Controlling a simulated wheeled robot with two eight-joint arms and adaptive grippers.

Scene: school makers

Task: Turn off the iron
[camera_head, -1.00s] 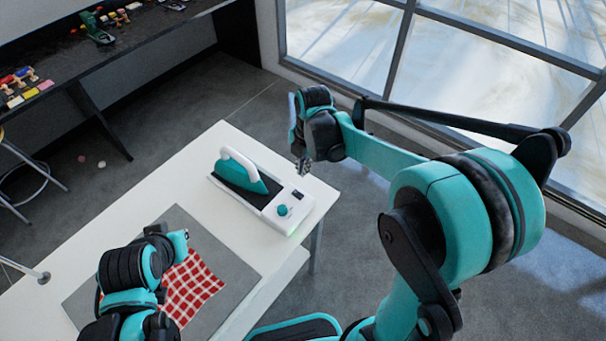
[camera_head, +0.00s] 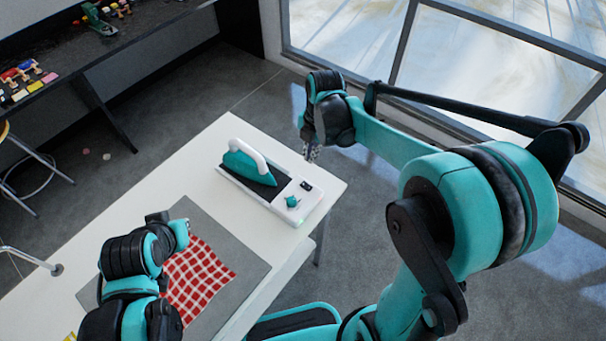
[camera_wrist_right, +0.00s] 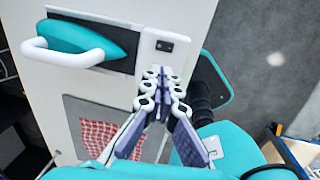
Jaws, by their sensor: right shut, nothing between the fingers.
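A teal iron with a white handle (camera_head: 248,165) rests on the dark plate of a white station (camera_head: 311,212) on the table. The station has a small dark display (camera_head: 306,186) and a teal knob (camera_head: 292,201); a faint green glow shows at its near end. My right gripper (camera_head: 311,153) points down beyond the station's right end, apart from the iron. In the right wrist view its closed fingers (camera_wrist_right: 163,76) are empty and cover the knob's area, below the display; contact cannot be told. My left gripper (camera_head: 181,234) is beside the cloth, its fingers unclear.
A red checked cloth (camera_head: 197,275) lies on a grey mat (camera_head: 238,262) on the white table (camera_head: 185,172). A dark bench (camera_head: 110,45) with small toys stands at the back left, with a stool (camera_head: 35,170) below. Windows are on the right.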

